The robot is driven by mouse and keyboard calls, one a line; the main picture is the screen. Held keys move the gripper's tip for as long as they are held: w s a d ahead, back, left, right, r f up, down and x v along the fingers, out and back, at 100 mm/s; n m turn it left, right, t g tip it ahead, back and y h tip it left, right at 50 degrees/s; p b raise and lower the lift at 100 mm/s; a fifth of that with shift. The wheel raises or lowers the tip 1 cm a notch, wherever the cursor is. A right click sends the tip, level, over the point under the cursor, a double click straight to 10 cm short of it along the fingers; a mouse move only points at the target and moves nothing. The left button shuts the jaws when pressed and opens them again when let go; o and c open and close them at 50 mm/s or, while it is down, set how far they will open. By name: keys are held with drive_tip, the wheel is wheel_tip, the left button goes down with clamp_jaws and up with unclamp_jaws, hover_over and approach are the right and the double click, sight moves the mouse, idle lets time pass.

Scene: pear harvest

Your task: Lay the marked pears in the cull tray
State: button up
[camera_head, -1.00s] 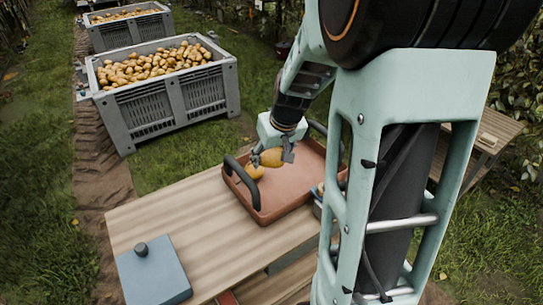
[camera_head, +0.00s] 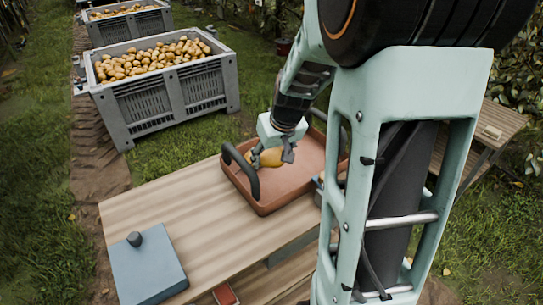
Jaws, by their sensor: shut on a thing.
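The terracotta tray (camera_head: 291,192) with dark handles lies on the wooden table. My gripper (camera_head: 271,161) points down over the tray's left part, shut on a yellow pear (camera_head: 266,158). The pear is low over the tray floor; I cannot tell whether it touches it. No mark on the pear can be made out.
A blue-grey lidded box (camera_head: 148,268) with a dark knob sits at the table's front left. Bare tabletop (camera_head: 195,215) lies between it and the tray. Grey bins (camera_head: 165,85) full of pears stand on the grass behind. A small red container (camera_head: 226,294) shows below the table edge.

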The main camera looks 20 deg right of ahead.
drive_tip(key=shift+f+b, duration=2.2)
drive_tip(key=shift+f, duration=0.35)
